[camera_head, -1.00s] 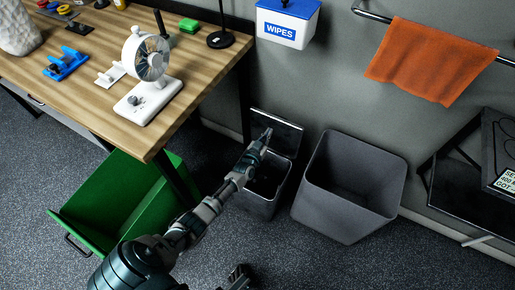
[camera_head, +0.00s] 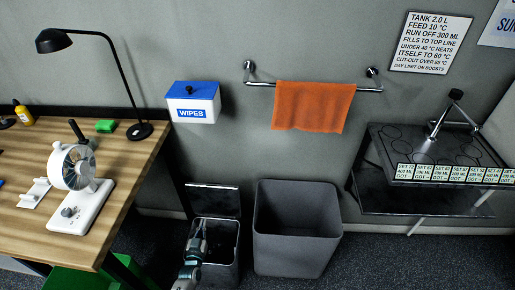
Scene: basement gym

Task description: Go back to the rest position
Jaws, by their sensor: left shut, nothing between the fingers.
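My left gripper (camera_head: 199,234) shows at the bottom of the head view, in front of the small lidded bin (camera_head: 228,272). Its fingers are shut with nothing held. The bin's lid (camera_head: 213,199) stands open against the wall. I cannot tell whether the fingertips are above the bin's opening or inside it. My right gripper is not in view.
A larger grey bin (camera_head: 297,251) stands right of the small bin. The wooden table (camera_head: 121,182) on the left holds a white fan (camera_head: 79,207) and a black lamp (camera_head: 139,131). A green drawer (camera_head: 72,280) is below. A black stand (camera_head: 377,203) is at right.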

